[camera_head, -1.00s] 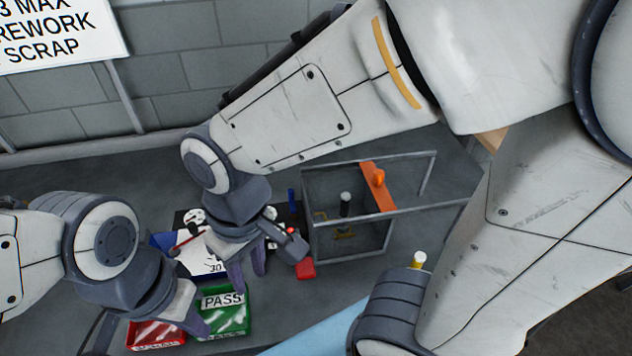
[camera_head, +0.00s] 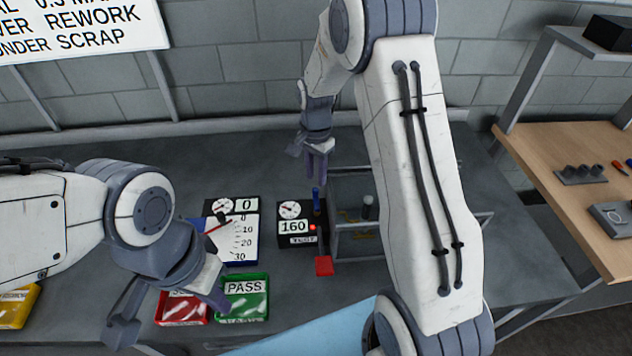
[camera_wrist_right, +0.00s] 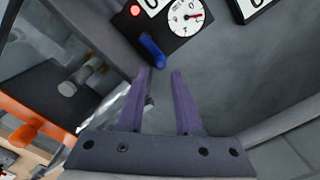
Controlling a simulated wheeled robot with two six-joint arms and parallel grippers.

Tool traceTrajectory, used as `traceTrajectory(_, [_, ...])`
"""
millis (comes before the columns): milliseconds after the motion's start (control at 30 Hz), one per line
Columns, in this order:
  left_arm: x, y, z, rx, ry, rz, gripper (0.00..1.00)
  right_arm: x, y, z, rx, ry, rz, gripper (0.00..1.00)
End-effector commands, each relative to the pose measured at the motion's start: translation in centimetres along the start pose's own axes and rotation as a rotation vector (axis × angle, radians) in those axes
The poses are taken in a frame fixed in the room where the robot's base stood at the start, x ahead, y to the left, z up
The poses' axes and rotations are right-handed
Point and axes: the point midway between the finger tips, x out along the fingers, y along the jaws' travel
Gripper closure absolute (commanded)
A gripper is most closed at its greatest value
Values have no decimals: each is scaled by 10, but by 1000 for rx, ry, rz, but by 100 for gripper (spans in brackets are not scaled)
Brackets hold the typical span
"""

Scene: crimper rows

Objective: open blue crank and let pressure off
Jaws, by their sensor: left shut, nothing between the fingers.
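The blue crank (camera_head: 317,198) stands on a black gauge box (camera_head: 288,238) with a round dial, a "160" display and a lit red lamp. The crank also shows in the right wrist view (camera_wrist_right: 151,48), just beyond the fingertips. My right gripper (camera_head: 317,178) points down above and behind the crank in the head view. Its two purple fingers (camera_wrist_right: 160,72) are apart, with nothing visible between them; they look clear of the crank. My left gripper (camera_head: 220,303) is shut and empty, over the front-left trays.
A red block (camera_head: 324,266) lies before the box. A metal-framed enclosure (camera_head: 352,245) stands close on the right, partly behind my right arm. Red (camera_head: 178,309) and green "PASS" (camera_head: 246,300) trays sit in front.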

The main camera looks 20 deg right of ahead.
Motion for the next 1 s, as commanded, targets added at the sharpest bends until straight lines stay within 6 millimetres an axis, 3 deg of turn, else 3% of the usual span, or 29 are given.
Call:
traceTrajectory(100, [-8,1,0,1,0,0,100,20,1,1,-1,-3,4,65])
traceTrajectory(300, [-14,1,-1,3,0,0,100,41,0,1,-2,-1,1,65])
traceTrajectory(633, [-14,1,-1,3,0,0,100,47,0,0,-3,0,-1,65])
traceTrajectory(667, [-14,1,-1,3,0,0,100,47,0,0,-3,0,-1,69])
traceTrajectory(733, [-14,1,-1,3,0,0,100,47,0,0,-3,0,-1,96])
traceTrajectory(767, [-14,1,-1,3,0,0,100,47,0,0,-3,0,-1,100])
traceTrajectory(1000, [-13,1,-1,3,0,0,100,47,0,0,-10,0,-1,100])
